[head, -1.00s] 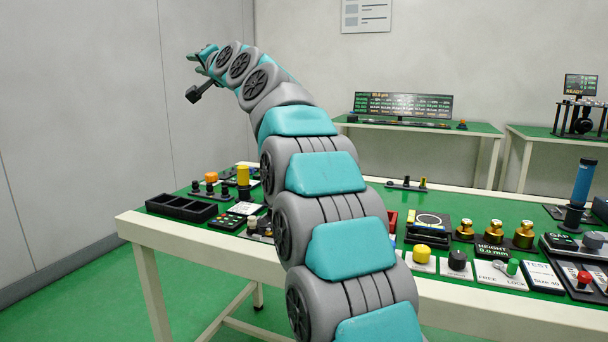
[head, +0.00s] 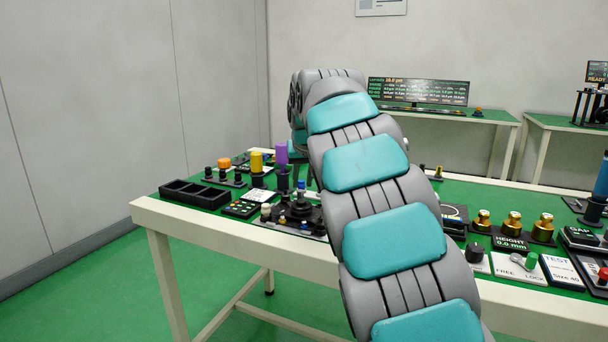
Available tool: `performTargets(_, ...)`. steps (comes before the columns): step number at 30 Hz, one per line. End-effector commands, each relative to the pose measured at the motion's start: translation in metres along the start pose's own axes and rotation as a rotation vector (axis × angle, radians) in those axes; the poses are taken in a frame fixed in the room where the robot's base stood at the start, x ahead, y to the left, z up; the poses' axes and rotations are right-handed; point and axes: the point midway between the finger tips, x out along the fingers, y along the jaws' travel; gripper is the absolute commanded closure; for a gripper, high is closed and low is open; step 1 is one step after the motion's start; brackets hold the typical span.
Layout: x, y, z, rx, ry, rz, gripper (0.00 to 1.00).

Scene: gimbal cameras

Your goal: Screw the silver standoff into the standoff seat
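My arm rises from the bottom and bends down at its far end over the left part of the green-topped table. My gripper (head: 299,154) is mostly hidden behind my arm's end links, and its fingers cannot be made out. Below it is a dark fixture plate (head: 290,222) with several small posts, some pale, some blue-topped, and a black round part. I cannot tell which of these, if any, is the silver standoff or the standoff seat. My arm covers the table to the right of this plate.
A black compartment tray (head: 196,193) is at the table's left end. Yellow (head: 256,162) and purple (head: 282,154) cylinders stand near the gripper. Brass weights (head: 513,223) and a FREE/LOCK panel (head: 515,265) are on the right. A display (head: 418,92) stands on a back table.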

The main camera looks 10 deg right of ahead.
Motion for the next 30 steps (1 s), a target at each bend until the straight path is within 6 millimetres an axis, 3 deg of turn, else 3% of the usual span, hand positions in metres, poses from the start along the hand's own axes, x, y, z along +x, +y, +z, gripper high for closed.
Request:
performTargets(12, 0.056, 0.000, 0.000, 0.001, 0.000, -0.001, 0.71)
performTargets(21, 0.061, -0.001, 0.000, 0.001, 0.002, -0.001, 0.71)
performTargets(30, 0.061, -0.001, 0.000, 0.001, 0.002, -0.001, 1.00)
